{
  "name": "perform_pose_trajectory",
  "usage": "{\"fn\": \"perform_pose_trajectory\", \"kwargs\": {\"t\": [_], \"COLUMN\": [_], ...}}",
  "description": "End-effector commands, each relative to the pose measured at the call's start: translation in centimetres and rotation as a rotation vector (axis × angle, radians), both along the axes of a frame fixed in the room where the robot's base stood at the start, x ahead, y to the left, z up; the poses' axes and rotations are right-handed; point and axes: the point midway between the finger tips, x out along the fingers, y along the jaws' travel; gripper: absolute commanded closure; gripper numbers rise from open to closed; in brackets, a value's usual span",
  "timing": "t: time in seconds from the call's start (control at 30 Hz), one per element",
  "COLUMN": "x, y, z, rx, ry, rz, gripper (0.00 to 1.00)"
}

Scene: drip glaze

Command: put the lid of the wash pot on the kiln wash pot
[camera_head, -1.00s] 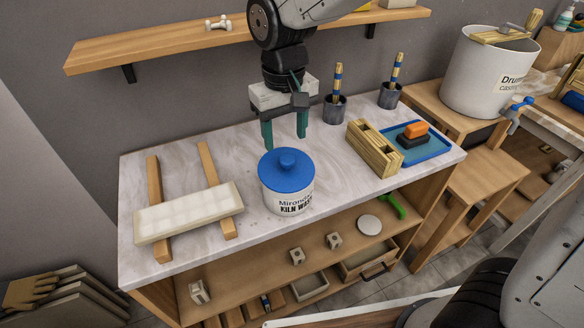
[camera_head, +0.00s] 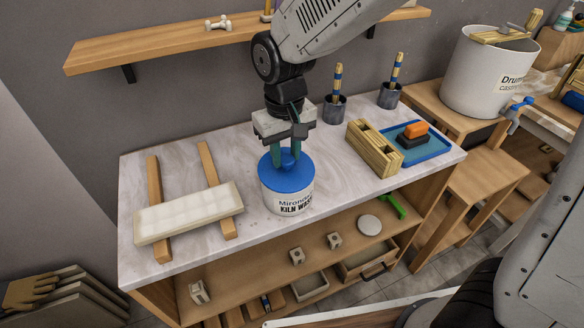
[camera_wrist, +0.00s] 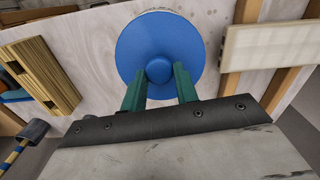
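The kiln wash pot (camera_head: 290,199) is a white tub with dark lettering, upright near the front of the marble-topped bench. Its blue lid (camera_head: 268,177) with a round knob sits on top of it; I cannot tell whether it is fully seated. The lid also shows from above in the wrist view (camera_wrist: 150,35), with the knob (camera_wrist: 159,70) near its middle. My gripper (camera_head: 287,163) points down over the lid, its green fingers apart on either side of the knob. In the wrist view my gripper (camera_wrist: 159,77) shows gaps between the fingers and the knob.
A pale slab (camera_head: 188,213) lies across two wooden bars at left. A wooden mould (camera_head: 374,148), a blue tray (camera_head: 430,149) with an orange-topped block, and two brush cups (camera_head: 334,110) (camera_head: 389,96) stand at right. The wall shelf (camera_head: 170,45) runs behind my arm.

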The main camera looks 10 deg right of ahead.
Motion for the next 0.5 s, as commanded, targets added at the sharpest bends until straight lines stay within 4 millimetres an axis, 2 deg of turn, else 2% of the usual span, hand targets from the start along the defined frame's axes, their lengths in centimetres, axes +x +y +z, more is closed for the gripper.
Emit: {"fn": "perform_pose_trajectory", "kwargs": {"t": [0.5], "x": [0.00], "y": [0.00], "z": [0.61], "rx": [0.000], "ry": [0.000], "rz": [0.000], "gripper": [1.00]}}
